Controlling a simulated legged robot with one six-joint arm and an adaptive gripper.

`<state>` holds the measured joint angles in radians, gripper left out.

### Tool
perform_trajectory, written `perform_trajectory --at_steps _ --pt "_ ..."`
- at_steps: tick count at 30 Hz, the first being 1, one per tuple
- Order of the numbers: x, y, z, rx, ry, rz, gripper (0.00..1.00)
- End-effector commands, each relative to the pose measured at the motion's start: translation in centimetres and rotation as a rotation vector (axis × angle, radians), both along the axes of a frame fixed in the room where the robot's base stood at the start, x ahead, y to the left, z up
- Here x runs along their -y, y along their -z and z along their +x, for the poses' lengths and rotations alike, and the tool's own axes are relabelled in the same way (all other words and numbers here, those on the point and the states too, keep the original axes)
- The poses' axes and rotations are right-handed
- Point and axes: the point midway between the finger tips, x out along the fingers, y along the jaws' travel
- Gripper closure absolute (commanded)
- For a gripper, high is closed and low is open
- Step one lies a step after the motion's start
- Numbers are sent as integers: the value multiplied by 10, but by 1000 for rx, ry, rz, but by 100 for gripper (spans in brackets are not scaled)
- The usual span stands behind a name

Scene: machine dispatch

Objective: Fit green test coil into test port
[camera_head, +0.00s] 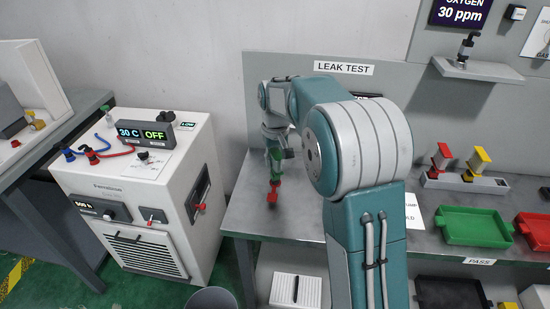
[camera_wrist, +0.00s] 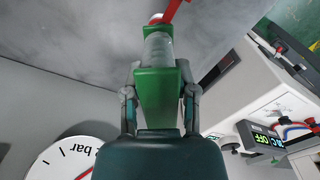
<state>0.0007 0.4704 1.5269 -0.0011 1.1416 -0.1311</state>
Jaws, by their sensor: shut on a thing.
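My gripper (camera_head: 274,140) is shut on the green test coil (camera_head: 274,158) at the left part of the leak test bench. In the wrist view the coil's green body (camera_wrist: 155,92) sits between both fingers of my gripper (camera_wrist: 160,82). A pale grey cylinder (camera_wrist: 158,48) lies beyond the green body. A red part (camera_head: 272,191) shows below the coil, and its red bar (camera_wrist: 172,12) shows at the wrist view's top edge. I cannot tell whether the red part belongs to the coil or to the test port. The port is not clearly visible; my arm hides part of the bench.
A white machine (camera_head: 140,205) with a display reading 30 C and OFF stands left of the bench (camera_head: 250,212). A pressure dial (camera_wrist: 65,160) shows in the wrist view. A green tray (camera_head: 475,226), a red tray (camera_head: 534,232) and a rack with red and yellow parts (camera_head: 465,183) are at right.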

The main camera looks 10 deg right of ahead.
Motion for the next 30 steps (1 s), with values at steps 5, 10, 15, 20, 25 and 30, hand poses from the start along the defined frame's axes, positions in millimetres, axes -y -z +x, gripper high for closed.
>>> perform_trajectory --at_steps 5,10,15,20,25,30 --pt "0 6 -2 -14 0 0 100" --pt "0 6 -2 -14 0 0 100" --pt "0 4 -2 -10 0 0 24" --pt "0 2 -1 -6 0 0 24" --pt "0 2 -1 -4 0 -1 0" --pt "0 1 -1 -3 0 0 0"
